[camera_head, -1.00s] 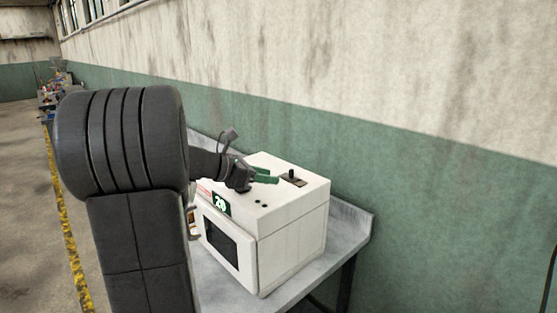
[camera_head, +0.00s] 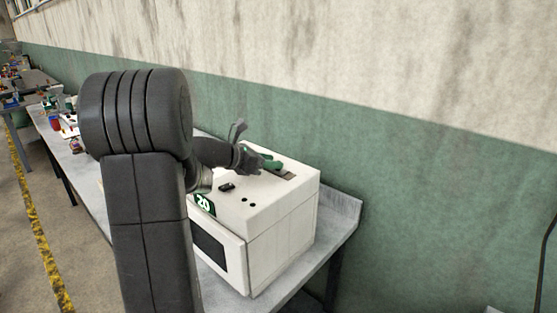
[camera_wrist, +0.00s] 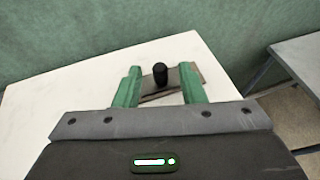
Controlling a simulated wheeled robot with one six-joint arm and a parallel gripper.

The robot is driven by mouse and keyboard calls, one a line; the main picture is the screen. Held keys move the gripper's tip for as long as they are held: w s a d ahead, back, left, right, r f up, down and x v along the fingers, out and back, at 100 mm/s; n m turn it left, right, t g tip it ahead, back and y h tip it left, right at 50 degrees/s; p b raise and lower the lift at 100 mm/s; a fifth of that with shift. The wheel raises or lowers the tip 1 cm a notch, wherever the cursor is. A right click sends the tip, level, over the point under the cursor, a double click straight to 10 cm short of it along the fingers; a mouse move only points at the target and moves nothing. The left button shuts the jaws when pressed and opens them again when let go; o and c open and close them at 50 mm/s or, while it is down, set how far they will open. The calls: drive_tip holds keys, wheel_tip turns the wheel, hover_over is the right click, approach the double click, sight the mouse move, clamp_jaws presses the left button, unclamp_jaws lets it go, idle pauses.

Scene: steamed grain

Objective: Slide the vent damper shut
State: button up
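The vent damper is a black upright knob (camera_wrist: 160,74) on a brown-grey slotted plate (camera_wrist: 186,74) on top of a white oven-like box (camera_head: 281,210). My gripper (camera_head: 272,162) is low over the box top at the plate (camera_head: 289,176). In the wrist view its two green fingers (camera_wrist: 161,78) are apart, one on each side of the knob, with a visible gap to each. The knob seems to stand between or just beyond the fingertips. In the head view the gripper hides the knob.
A black control (camera_head: 227,187), small dark buttons (camera_head: 248,201) and a "20" display (camera_head: 205,204) are on the box. The grey table (camera_head: 345,212) runs along the green wall, with clutter (camera_head: 68,125) far left. My arm blocks part of the head view.

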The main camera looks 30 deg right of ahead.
drive_tip(key=shift+x, duration=1.75)
clamp_jaws()
